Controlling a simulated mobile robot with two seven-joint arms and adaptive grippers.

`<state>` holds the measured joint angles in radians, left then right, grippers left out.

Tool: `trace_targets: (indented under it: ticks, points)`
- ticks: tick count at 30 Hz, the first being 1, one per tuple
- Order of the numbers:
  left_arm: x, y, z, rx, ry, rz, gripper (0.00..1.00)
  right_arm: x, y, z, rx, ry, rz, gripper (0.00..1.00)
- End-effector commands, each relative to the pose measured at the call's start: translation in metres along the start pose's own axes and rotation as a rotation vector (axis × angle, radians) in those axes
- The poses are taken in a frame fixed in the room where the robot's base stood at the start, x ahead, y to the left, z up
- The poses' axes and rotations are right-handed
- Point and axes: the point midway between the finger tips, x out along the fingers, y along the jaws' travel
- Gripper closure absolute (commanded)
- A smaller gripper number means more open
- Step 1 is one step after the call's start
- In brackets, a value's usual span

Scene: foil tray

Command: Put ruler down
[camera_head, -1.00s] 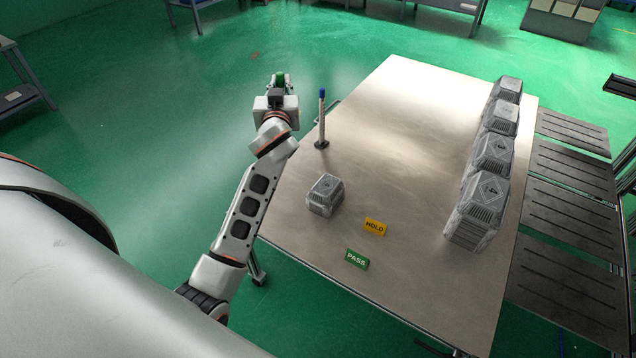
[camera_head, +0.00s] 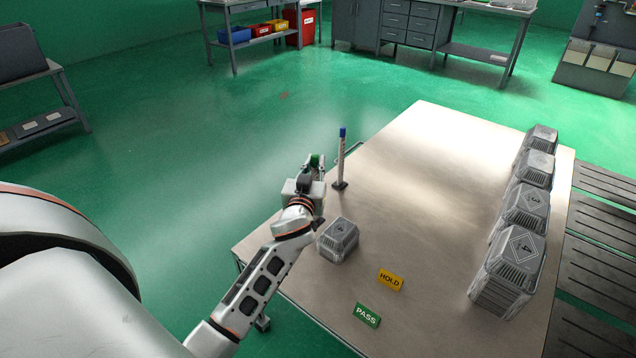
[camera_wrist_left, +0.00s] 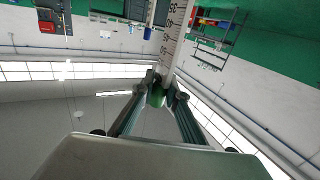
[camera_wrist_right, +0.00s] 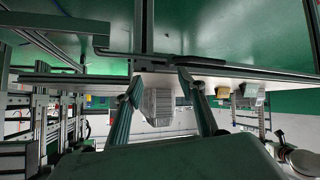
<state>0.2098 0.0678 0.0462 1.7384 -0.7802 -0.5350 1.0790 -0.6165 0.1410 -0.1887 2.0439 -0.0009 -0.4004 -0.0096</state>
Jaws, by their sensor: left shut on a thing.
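My left gripper (camera_head: 316,168) is near the table's left edge, close to the left of an upright white stick with a blue top. It is shut on the ruler. In the left wrist view, the white ruler (camera_wrist_left: 174,35) with black marks runs up from between the fingertips (camera_wrist_left: 163,82). A green piece (camera_wrist_left: 157,97) shows at the grip. In the head view only a green bit shows at the gripper; the ruler's length is hidden. My right gripper (camera_wrist_right: 157,82) is out of the head view. In the right wrist view its fingers stand apart and nothing is between them.
The table (camera_head: 420,160) has a clear middle. The white stick (camera_head: 341,160) stands on a dark base. A grey ribbed box (camera_head: 338,240) is near the gripper, with a yellow HOLD sign (camera_head: 390,280) and green PASS sign (camera_head: 366,315). Several grey boxes (camera_head: 508,265) line the right side.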

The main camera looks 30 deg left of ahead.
Motion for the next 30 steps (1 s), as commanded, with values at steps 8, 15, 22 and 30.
trace_targets:
  ticks: [8, 15, 22, 30]
  points:
    - [0.000, 0.000, 0.027, 0.002, 0.000, 0.001, 1.00, 0.004, -0.003, 0.013, -0.006, -0.017, -0.003, 0.60]
    - [0.001, 0.000, 0.052, 0.000, 0.002, 0.000, 1.00, 0.005, -0.006, 0.019, -0.008, -0.021, -0.007, 0.60]
    - [0.001, 0.000, 0.049, -0.002, 0.006, 0.000, 1.00, 0.005, -0.003, 0.008, -0.011, -0.003, -0.003, 0.60]
    - [0.001, 0.000, 0.054, -0.002, 0.003, 0.000, 0.70, 0.008, -0.005, 0.012, -0.016, -0.007, -0.008, 0.60]
